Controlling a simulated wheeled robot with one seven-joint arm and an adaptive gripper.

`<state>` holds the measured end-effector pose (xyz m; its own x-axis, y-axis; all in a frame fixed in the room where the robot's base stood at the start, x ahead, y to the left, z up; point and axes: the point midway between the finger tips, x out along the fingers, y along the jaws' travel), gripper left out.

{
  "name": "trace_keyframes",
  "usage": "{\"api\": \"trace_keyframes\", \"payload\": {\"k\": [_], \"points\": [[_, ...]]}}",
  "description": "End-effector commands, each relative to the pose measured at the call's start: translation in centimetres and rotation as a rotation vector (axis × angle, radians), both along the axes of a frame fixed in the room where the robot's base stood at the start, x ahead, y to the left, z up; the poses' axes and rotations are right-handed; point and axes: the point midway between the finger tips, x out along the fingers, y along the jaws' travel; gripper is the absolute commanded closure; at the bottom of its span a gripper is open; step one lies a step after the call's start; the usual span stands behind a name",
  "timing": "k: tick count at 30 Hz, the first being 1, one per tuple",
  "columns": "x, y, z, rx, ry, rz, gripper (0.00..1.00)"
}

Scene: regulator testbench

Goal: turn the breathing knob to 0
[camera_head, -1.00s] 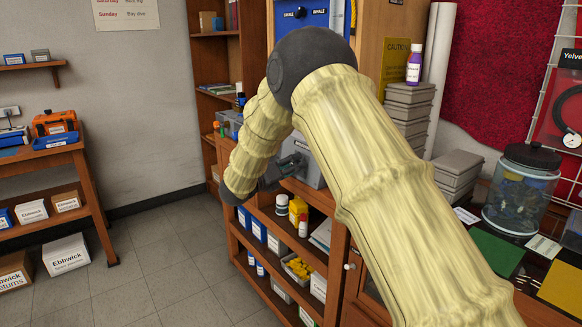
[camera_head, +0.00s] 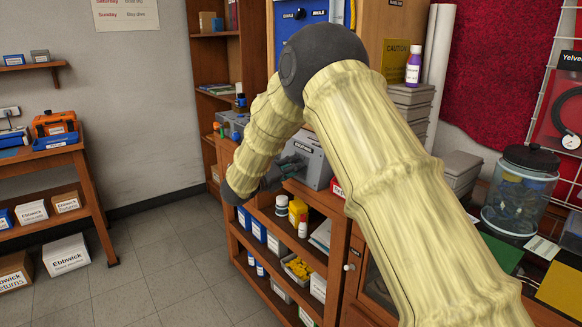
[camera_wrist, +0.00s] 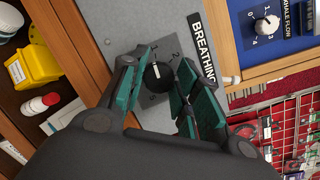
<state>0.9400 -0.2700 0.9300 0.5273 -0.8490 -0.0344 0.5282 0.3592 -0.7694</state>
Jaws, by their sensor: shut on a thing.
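The breathing knob (camera_wrist: 159,77) is round and black with a short white mark, on a grey panel (camera_wrist: 125,22) with a black BREATHING label (camera_wrist: 202,48). In the head view my gripper (camera_head: 279,175) is dark and small, in front of the grey box (camera_head: 313,160), partly behind my arm.
A blue panel (camera_wrist: 240,42) with an exhale flow knob (camera_wrist: 265,27) is at the upper right in the wrist view. A wooden shelf (camera_head: 262,222) with bottles and boxes is below the grey box. Floor (camera_head: 165,270) at left is clear.

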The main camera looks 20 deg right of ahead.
Motion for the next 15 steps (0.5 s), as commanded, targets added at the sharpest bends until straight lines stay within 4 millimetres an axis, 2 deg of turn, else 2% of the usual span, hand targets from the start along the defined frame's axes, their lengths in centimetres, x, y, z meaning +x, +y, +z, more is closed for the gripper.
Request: {"api": "trace_keyframes", "payload": {"k": [15], "points": [[-0.01, -0.01, 0.43, -0.149, 0.413, 0.091, 0.93]]}}
